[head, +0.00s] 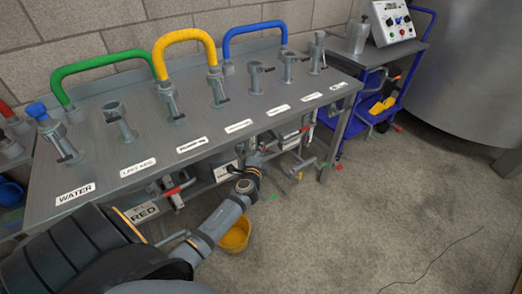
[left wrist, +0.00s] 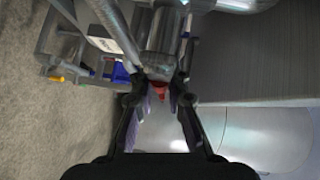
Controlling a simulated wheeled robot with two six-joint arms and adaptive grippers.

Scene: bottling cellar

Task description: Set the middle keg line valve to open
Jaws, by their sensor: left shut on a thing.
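My left gripper (head: 259,158) reaches under the front edge of the bench, in among the pipes. In the left wrist view its two fingers (left wrist: 160,88) are closed on a small red valve handle (left wrist: 161,93) in front of a grey metal pipe body (left wrist: 161,42). In the head view the gripper hides this handle, so its exact turn cannot be told. Another red valve lever (head: 172,192) shows under the bench to the left, clear of the gripper. My right gripper is in neither view.
The steel bench (head: 150,160) carries several labelled fittings with green (head: 95,62), yellow (head: 182,36) and blue (head: 254,28) hoses. A yellow bucket (head: 235,236) stands on the floor beside my left arm. A blue trolley (head: 385,100) is at the back right. The right-hand floor is mostly clear.

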